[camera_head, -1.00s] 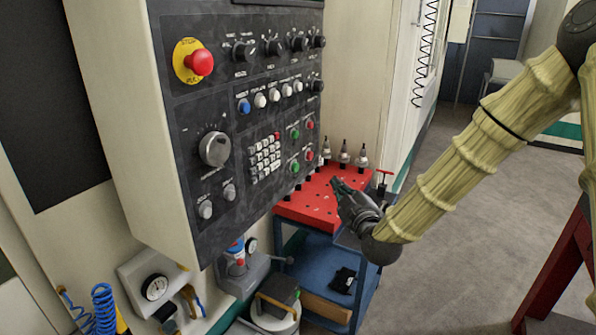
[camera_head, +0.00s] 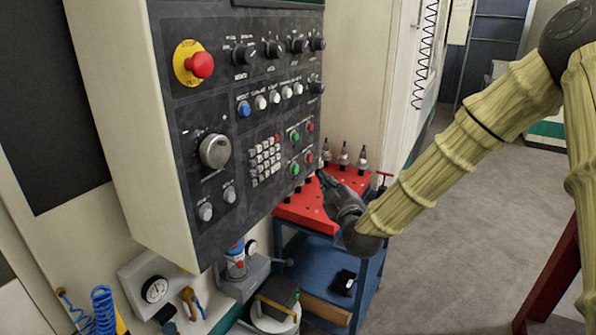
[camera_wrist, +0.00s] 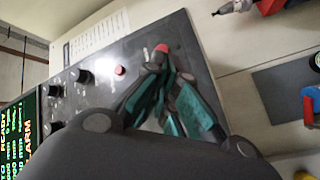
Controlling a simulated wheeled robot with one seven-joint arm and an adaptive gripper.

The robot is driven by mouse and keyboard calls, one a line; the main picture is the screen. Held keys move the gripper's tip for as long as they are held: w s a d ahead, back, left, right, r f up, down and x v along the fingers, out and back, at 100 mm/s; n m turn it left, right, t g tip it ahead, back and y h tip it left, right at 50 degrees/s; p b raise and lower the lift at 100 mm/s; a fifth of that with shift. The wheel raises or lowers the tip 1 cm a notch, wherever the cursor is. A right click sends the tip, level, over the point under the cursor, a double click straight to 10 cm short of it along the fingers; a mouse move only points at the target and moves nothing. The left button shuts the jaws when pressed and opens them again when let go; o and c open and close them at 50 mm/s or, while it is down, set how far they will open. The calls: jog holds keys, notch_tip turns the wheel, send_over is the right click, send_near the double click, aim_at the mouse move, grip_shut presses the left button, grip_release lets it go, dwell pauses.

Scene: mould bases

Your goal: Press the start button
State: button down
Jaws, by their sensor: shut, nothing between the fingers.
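The control panel (camera_head: 232,150) fills the left of the head view. Near its right edge sit an upper green button (camera_head: 295,135) and a lower green button (camera_head: 295,169). Beside them are an upper red button (camera_head: 310,127) and a lower red button (camera_head: 309,158). I cannot read which one is marked start. My gripper (camera_head: 322,176) is shut and empty, its tips near the panel's lower right edge. In the wrist view the tips (camera_wrist: 160,62) overlap the panel close to a red button (camera_wrist: 162,48), with another red button (camera_wrist: 120,70) apart. The green buttons are hidden there; contact cannot be told.
A red emergency stop (camera_head: 200,64) sits at the panel's upper left. Below my gripper, a red-topped cart (camera_head: 300,212) carries several tool holders (camera_head: 343,155) and a T-handle (camera_head: 383,180).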

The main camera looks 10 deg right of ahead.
aim_at(296, 170)
jog(key=shift+w+a, duration=0.7)
jog(key=shift+a, duration=0.25)
jog(key=shift+w+a, duration=0.7)
jog(key=shift+a, duration=0.25)
jog(key=shift+w+a+b, duration=0.1)
jog(key=shift+a+b, duration=0.05)
jog(key=shift+b, duration=0.15)
jog(key=shift+w+a, duration=0.15)
jog(key=shift+a, duration=0.1)
